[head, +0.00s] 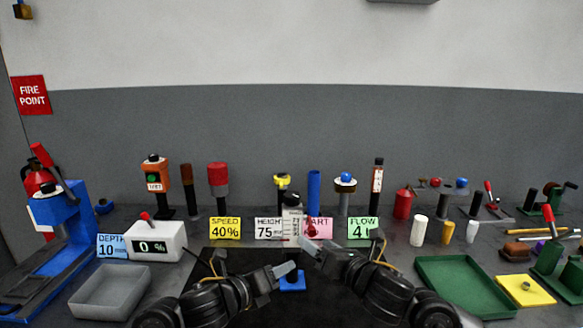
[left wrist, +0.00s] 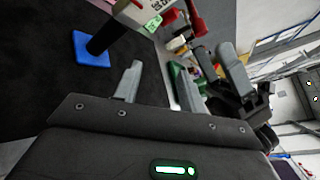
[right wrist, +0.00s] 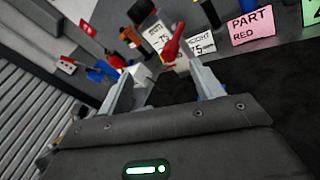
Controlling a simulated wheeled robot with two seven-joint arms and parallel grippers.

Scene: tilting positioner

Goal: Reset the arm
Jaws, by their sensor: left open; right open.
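The tilting positioner stands on the black mat behind my grippers, partly hidden by them. It has a blue base (head: 292,281), a dark post (left wrist: 104,38) and a pale upper body (head: 293,222). A red knobbed arm (head: 311,233) sits at its right side in the head view; its red part also shows in the right wrist view (right wrist: 173,44). My left gripper (head: 289,268) is open and empty, low in front of the blue base. My right gripper (head: 311,246) is open, its fingertips just below the red knob in the head view; I cannot tell if they touch.
Behind stand cards reading SPEED 40% (head: 225,228), HEIGHT 75 (head: 268,228), PART (head: 320,228) and FLOW 4 (head: 363,228). A blue press (head: 65,225), white display box (head: 157,241) and grey tray (head: 110,291) are left. A green tray (head: 465,287) and yellow plate (head: 524,290) are right.

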